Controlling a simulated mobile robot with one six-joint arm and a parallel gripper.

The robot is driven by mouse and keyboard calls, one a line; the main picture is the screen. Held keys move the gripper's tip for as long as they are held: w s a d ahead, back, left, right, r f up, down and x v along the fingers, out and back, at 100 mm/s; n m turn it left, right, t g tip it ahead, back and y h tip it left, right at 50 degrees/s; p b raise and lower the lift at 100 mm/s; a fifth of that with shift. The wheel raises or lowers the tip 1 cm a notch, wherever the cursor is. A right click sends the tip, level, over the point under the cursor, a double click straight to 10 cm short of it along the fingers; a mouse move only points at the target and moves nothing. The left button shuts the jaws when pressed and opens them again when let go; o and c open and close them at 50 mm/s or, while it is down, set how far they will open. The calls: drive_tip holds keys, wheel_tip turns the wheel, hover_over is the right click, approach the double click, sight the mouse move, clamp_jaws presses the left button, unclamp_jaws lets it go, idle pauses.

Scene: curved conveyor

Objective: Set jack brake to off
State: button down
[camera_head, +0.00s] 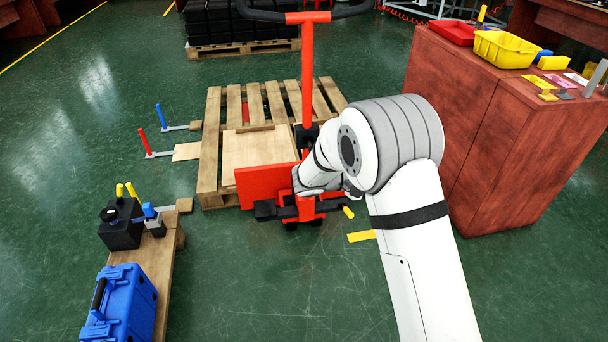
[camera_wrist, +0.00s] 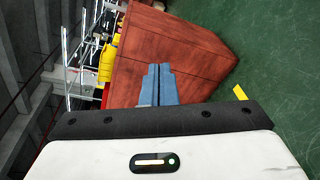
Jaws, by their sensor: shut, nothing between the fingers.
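The red pallet jack (camera_head: 266,184) stands at the front of a wooden pallet, with its red handle shaft (camera_head: 307,75) upright. A small yellow piece (camera_head: 348,212) shows at the right of the jack's base; I cannot tell whether it is the brake lever. My arm covers part of the jack, and I cannot make out a brake setting. My gripper (camera_wrist: 159,68) shows in the wrist view with its two grey-blue fingers together and nothing between them. In the wrist view it points toward the red-brown cabinet, and the jack is not seen there. In the head view the fingers are hidden.
The wooden pallet (camera_head: 212,136) lies behind the jack. The red-brown cabinet (camera_head: 470,130) stands at the right, with a yellow bin (camera_head: 505,50) on top. A low bench at the left holds a blue case (camera_head: 125,305). Green floor is clear in front of the jack.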

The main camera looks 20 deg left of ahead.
drive_tip(key=s+a+f+n+t+y+b, duration=0.2)
drive_tip(key=a+f+n+t+y, duration=0.5)
drive_tip(key=a, duration=0.7)
drive_tip(key=s+a+f+n+t+y+b, duration=0.25)
drive_tip(key=a+f+t, duration=0.35)
drive_tip(key=a+f, duration=0.6)
drive_tip(key=s+r+b+x, duration=0.1)
drive_tip(key=b+x, duration=0.3)
drive_tip(key=x, duration=0.9)
drive_tip(key=shift+r, duration=0.8)
drive_tip(key=shift+w+m, duration=0.15)
drive_tip(key=shift+m, duration=0.1)
